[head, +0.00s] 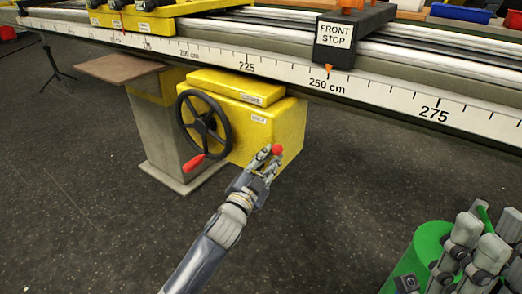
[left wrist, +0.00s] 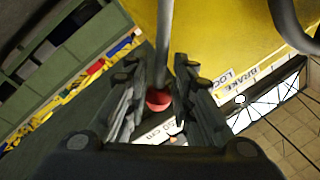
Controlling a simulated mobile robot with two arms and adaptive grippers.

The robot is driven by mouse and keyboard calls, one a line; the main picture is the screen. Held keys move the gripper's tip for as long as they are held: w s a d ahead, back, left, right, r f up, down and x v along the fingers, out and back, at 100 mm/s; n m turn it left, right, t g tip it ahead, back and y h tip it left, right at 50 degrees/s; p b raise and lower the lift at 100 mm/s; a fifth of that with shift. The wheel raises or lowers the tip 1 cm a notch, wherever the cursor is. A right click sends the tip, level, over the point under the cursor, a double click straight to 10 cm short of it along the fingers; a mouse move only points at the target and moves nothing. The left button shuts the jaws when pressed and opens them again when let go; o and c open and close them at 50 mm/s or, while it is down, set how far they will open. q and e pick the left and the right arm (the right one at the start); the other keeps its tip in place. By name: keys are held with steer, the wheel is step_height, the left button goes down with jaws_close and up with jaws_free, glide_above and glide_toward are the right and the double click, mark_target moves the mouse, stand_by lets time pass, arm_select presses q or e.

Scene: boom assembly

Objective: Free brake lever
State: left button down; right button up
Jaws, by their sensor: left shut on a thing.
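The brake lever shows as a thin shaft with a red ball knob (head: 277,149) at the front of the yellow brake housing (head: 290,128). My left gripper (head: 269,158) is at the knob, its fingers closed around it. In the left wrist view the red knob (left wrist: 158,99) sits between the two finger rows, and the grey lever shaft (left wrist: 165,35) runs up from it past the yellow housing. LOCK and BRAKE labels show beside it. Grey finger-like links (head: 478,255), apparently my right gripper, show at the lower right; their tips are unclear.
A black handwheel (head: 204,124) with a red handle (head: 193,162) is left of the lever. The scaled rail (head: 390,92) with the FRONT STOP block (head: 348,38) runs above. A grey pedestal (head: 165,140) stands behind the wheel.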

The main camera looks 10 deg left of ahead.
arm_select(q)
steer(key=d+f+m, duration=0.1)
steer(key=m, duration=0.1)
steer(key=f+m+h+b, duration=0.1)
steer(key=m, duration=0.1)
steer(key=s+d+f+m, duration=0.1)
steer(key=m, duration=0.1)
steer(key=shift+d+f, duration=0.2)
steer(key=shift+d, duration=0.15)
steer(key=shift+f+m+h, duration=0.1)
steer(key=shift+m+h, duration=0.2)
steer(key=shift+h, duration=0.1)
steer(key=c, duration=1.3)
jaws_free()
steer(key=shift+d, duration=0.15)
steer(key=shift+c, duration=0.2)
